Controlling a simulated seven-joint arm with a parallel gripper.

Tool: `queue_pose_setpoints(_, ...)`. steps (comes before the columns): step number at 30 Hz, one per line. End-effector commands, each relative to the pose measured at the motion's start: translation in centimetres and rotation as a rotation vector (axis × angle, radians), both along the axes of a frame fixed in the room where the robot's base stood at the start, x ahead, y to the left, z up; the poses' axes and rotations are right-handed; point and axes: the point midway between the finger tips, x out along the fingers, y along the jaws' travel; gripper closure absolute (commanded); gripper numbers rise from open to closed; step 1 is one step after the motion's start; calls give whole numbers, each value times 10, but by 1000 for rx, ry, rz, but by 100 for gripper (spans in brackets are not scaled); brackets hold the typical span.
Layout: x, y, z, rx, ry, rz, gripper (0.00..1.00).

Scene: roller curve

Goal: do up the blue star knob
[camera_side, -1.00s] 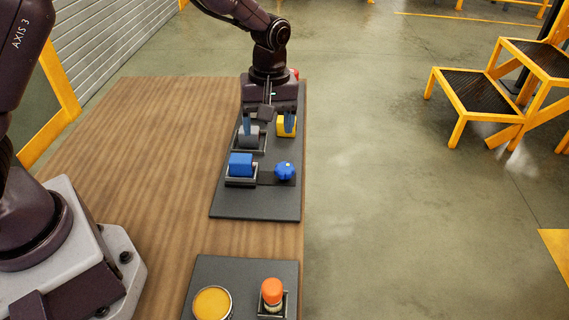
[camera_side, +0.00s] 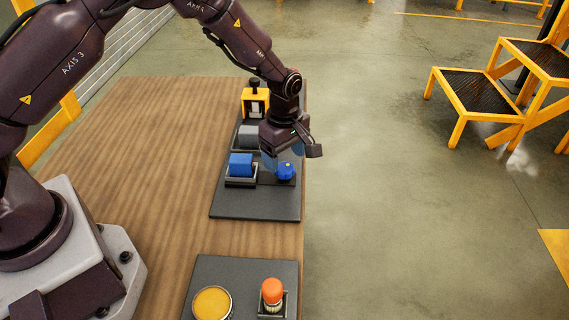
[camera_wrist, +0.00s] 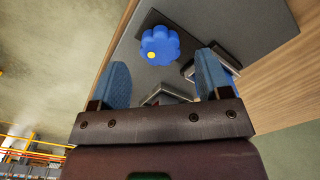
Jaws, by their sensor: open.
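The blue star knob (camera_side: 286,171) stands on the dark panel (camera_side: 255,207) near its right edge. It has a lobed rim and a yellow dot, and it also shows in the wrist view (camera_wrist: 160,45). My gripper (camera_side: 282,160) is just behind the knob in the side view, low over the panel. In the wrist view my gripper (camera_wrist: 165,75) is open, its two blue fingers apart and nothing between the tips. The knob lies ahead of the fingertips, between their lines. Whether a finger touches the knob cannot be told from the side view.
A blue block (camera_side: 241,163) sits in a holder left of the knob, with a grey block (camera_side: 248,135) behind it. A yellow clamp-like fixture (camera_side: 256,102) stands at the back. A nearer panel (camera_side: 228,265) bears an orange knob (camera_side: 272,290) and a yellow-topped round part (camera_side: 212,302).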

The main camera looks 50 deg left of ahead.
Motion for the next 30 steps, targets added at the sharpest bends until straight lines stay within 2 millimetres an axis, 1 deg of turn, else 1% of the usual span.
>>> queue_pose_setpoints(1, -1, 1, -9, 0, 3, 1, 29)
queue_pose_setpoints(3, 0, 0, -18, 0, 2, 1, 29)
queue_pose_setpoints(6, 0, 0, -27, -1, 2, 0, 29)
queue_pose_setpoints(10, 0, 0, -32, -1, -1, 0, 29)
queue_pose_setpoints(17, 0, 0, -32, -1, -1, 0, 29)
queue_pose_setpoints(18, 0, 0, -32, -1, 0, 0, 34)
queue_pose_setpoints(20, 0, 0, -32, -1, 0, 0, 48)
queue_pose_setpoints(21, 0, 0, -32, -1, 0, 0, 57)
queue_pose_setpoints(24, 0, 0, -32, -1, 0, 0, 79)
queue_pose_setpoints(30, 0, 0, -32, -1, 0, -7, 79)
